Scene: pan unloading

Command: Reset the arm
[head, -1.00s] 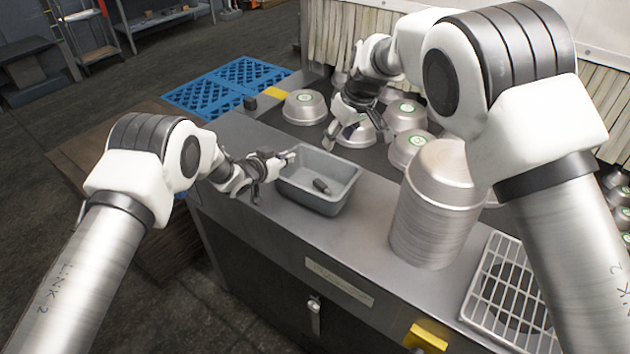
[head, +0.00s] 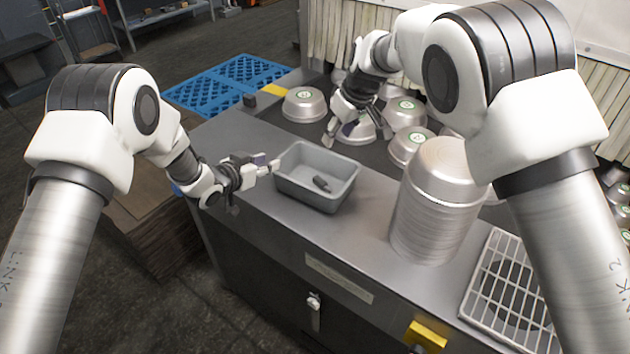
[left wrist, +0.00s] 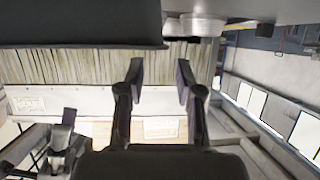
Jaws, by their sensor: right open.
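My left gripper (head: 253,186) hangs open and empty at the counter's near left edge, just left of the grey bin. In the left wrist view its two fingers (left wrist: 160,75) stand apart with nothing between them. My right gripper (head: 346,132) is open above the conveyor, behind the bin, close to a round metal pan (head: 362,131). Its fingers partly hide that pan, and I cannot tell whether they touch it. No pan is seen held.
A tall stack of metal pans (head: 432,222) stands on the counter (head: 245,137), left of a white wire rack (head: 508,290). Several pans lie on the conveyor. Blue pallets (head: 222,88) lie at the back left.

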